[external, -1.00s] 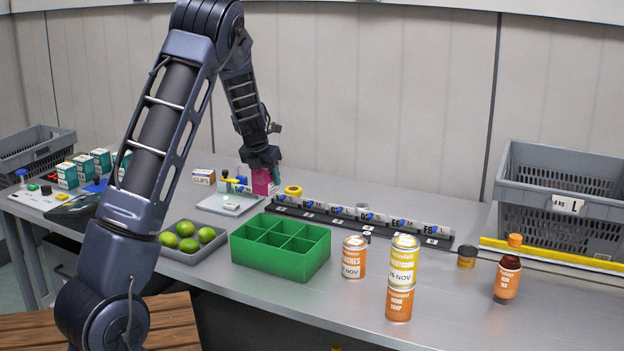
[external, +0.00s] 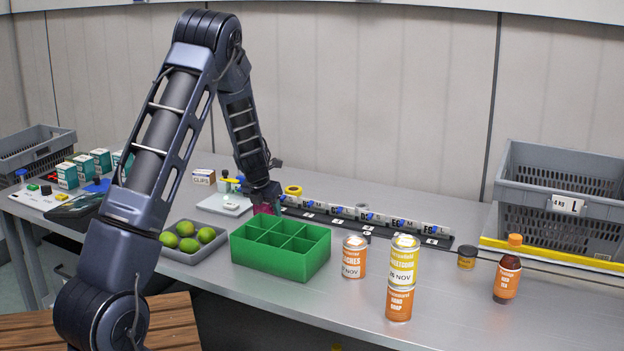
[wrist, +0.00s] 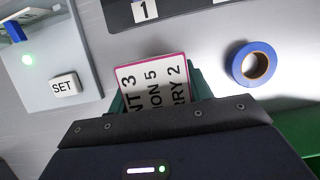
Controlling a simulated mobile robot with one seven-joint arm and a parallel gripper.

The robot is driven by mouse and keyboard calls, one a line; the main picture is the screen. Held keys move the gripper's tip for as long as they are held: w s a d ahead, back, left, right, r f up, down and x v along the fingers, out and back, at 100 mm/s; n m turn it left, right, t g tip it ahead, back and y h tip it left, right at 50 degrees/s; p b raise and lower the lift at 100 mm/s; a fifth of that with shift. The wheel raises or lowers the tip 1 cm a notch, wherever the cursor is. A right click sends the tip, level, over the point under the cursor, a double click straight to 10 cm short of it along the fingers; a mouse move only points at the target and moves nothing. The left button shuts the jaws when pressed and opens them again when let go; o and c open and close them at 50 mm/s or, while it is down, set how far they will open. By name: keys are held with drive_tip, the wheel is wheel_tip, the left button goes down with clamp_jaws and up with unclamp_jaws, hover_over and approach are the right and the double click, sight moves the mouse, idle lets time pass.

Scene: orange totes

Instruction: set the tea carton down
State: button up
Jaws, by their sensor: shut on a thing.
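The tea carton (wrist: 153,82) is a box with a white, pink-edged face and printed lines of text. In the wrist view it sits between the teal fingers of my gripper (wrist: 160,90), which is shut on it. In the external view a pink part of the carton (external: 263,209) shows low under my gripper (external: 267,203), just behind the green divided box. Its lower end is hidden there, so I cannot tell whether it touches the table.
The green divided box (external: 270,264) stands close in front. A scale (external: 217,205) marked SET (wrist: 64,86) lies to the left. A blue tape roll (wrist: 251,64) is right of the carton in the wrist view. A black numbered rail (external: 400,233) runs behind.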

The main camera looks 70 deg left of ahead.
drive_tip(key=o, duration=1.1)
drive_tip(key=shift+f, duration=0.1)
drive_tip(key=v, duration=1.2)
